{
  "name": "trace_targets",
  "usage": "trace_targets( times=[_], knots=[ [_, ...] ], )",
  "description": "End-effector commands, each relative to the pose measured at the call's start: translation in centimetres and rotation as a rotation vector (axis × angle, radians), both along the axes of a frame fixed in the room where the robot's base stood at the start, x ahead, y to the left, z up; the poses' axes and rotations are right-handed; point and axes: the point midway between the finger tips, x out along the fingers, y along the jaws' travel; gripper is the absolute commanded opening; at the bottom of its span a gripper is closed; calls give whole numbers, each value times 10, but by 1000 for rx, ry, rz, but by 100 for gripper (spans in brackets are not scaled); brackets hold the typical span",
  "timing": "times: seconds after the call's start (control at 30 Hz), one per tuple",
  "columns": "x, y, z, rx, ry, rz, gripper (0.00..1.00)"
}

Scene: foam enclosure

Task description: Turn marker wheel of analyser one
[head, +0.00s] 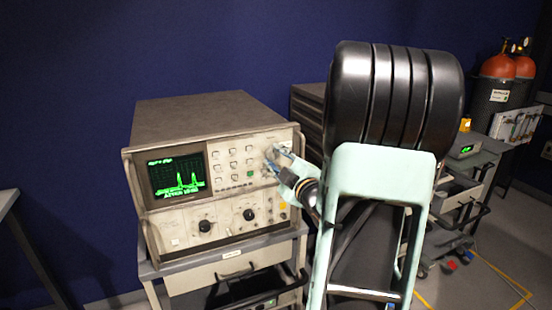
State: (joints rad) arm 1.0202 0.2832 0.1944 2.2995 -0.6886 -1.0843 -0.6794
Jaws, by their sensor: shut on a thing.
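My gripper (277,158) reaches in from the right to the upper right of this panel. Its fingers are closed at the panel, on what appears to be the marker wheel. The fingers hide most of the wheel, so its angle cannot be told.
The analyser stands on a grey trolley (180,263) with a drawer. Another dark-topped unit (307,105) stands to its right, partly hidden by my arm. Red-topped gas cylinders (500,66) and a bench with small equipment are at the far right.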

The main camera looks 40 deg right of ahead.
Motion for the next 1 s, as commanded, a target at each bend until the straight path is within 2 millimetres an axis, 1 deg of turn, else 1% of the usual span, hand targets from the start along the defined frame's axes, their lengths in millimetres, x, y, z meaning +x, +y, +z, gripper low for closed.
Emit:
trace_targets(
  times=[0.03, 0.07, 0.27, 0.47, 0.67, 1.0],
  knots=[
    [0, 0, 0, 0, 0, 0, 7],
    [0, 0, 0, 0, 0, 0, 4],
    [0, 0, 0, 12, -3, 0, 4],
    [0, 0, -1, 80, -20, 1, 4],
    [0, 1, -1, 218, -54, 0, 4],
    [0, 1, 0, 530, -128, 1, 4]
  ],
)
